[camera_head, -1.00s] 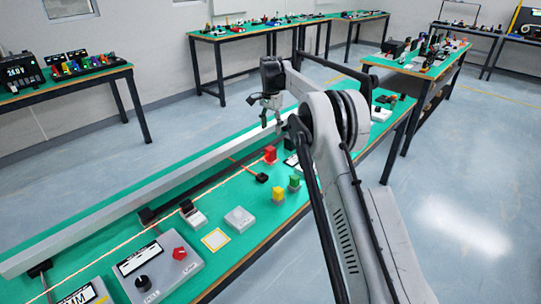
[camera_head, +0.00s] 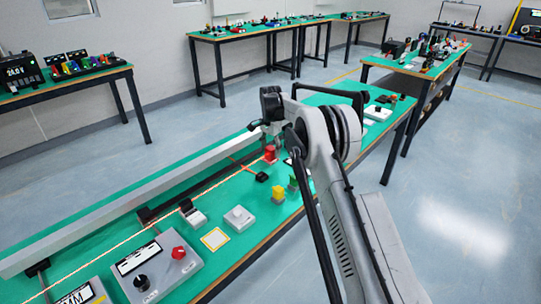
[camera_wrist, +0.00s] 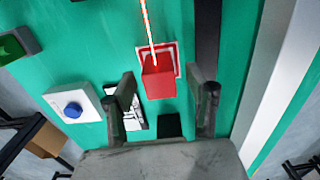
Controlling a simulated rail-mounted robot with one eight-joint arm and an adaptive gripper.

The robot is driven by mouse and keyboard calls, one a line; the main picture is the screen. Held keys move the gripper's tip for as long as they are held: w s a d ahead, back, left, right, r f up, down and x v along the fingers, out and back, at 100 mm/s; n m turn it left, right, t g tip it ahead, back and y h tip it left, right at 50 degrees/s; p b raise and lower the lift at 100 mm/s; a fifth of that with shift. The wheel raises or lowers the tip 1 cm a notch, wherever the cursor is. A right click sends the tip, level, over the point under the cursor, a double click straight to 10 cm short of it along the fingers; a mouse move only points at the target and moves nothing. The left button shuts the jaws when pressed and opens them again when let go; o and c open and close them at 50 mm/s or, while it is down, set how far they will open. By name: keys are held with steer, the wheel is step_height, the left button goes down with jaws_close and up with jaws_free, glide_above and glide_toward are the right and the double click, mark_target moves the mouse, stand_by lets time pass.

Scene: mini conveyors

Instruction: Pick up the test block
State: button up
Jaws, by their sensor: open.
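A red block (camera_head: 270,153) stands on the green bench in the head view, just below my gripper (camera_head: 268,133). The wrist view shows the red block (camera_wrist: 158,82) on a white square with a red border. A striped orange-and-white line runs down to it. My gripper (camera_wrist: 164,92) is open and empty. No label marks which block is the test block.
A yellow block (camera_head: 278,193) and a green block (camera_head: 293,183) stand nearby. A long grey rail (camera_head: 130,205) runs behind. A white box with a blue button (camera_wrist: 73,108) lies left in the wrist view. A control box (camera_head: 160,265) sits at the front.

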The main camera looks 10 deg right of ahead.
step_height(320, 180, down, 3)
steer(key=shift+r, duration=0.1)
jaws_close()
stand_by(0.3)
steer(key=shift+r, duration=0.1)
